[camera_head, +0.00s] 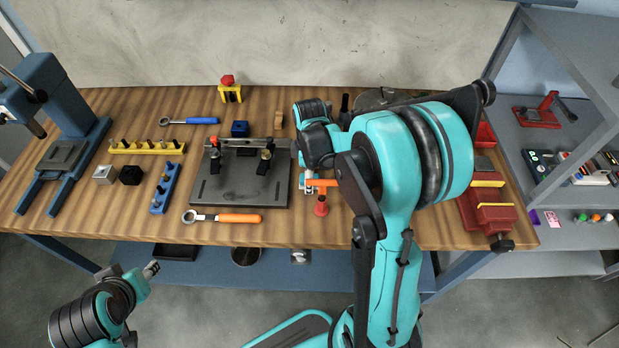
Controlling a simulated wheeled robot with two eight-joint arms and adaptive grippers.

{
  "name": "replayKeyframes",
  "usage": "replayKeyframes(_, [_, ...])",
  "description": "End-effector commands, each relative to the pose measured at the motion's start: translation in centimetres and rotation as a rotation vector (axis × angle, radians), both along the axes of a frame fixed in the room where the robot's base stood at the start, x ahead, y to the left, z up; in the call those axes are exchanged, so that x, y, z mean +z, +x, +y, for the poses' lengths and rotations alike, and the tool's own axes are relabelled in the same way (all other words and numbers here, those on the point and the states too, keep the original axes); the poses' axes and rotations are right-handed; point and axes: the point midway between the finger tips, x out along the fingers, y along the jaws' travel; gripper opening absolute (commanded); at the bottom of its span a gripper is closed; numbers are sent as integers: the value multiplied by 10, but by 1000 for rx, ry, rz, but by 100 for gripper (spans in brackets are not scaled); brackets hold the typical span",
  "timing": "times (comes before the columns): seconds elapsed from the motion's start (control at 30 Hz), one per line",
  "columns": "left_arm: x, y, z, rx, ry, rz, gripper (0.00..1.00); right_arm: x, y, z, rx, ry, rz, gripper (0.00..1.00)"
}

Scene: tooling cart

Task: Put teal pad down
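I cannot make out a separate teal pad with certainty; the teal surfaces that show clearly belong to my own arms and body. My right arm reaches over the table from the lower middle, and its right gripper (308,182) points down just right of the dark fixture plate (240,190). Its fingers are small and partly hidden, so I cannot tell whether they hold anything. An orange piece (323,182) and a red cone-like piece (321,208) are close beside it. My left gripper (151,269) is low at the left, in front of the table edge, with no object visible in it.
Blue press (62,120) stands at the left, red vise (490,205) at the right. An orange-handled wrench (225,217), blue-handled wrench (190,121), yellow rack (147,147) and blue rack (165,188) surround the plate. Grey shelves (570,225) stand right of the table.

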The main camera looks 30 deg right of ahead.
Motion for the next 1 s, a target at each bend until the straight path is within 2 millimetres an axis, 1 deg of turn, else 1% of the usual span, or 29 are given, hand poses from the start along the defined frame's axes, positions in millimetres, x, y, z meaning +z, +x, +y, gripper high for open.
replayKeyframes(0.03, [8, 0, 0, 0, 0, 0, 40, 12, 0, 0, 0, 0, 0, 58])
replayKeyframes(0.3, [30, 0, 0, 0, 0, 0, 40, 75, 0, 0, 0, 1, 1, 58])
replayKeyframes(0.4, [36, 0, 0, 0, 0, 0, 40, 95, 0, 0, 0, 1, 1, 58])
replayKeyframes(0.53, [41, 0, 0, 0, 0, 0, 40, 113, 0, 0, 0, 1, 1, 58])
replayKeyframes(0.67, [43, 0, 0, 0, 0, 0, 40, 123, -1, 1, -5, 0, -2, 58])
replayKeyframes(0.73, [43, 0, 0, 0, 0, 0, 40, 128, -4, 5, -28, -4, -18, 58])
replayKeyframes(0.87, [42, 0, 0, 0, 0, 0, 40, 141, -18, 21, -144, -11, -89, 58])
replayKeyframes(1.0, [42, 0, 0, 0, 0, 0, 40, 156, -40, 44, -332, 3, -208, 58])
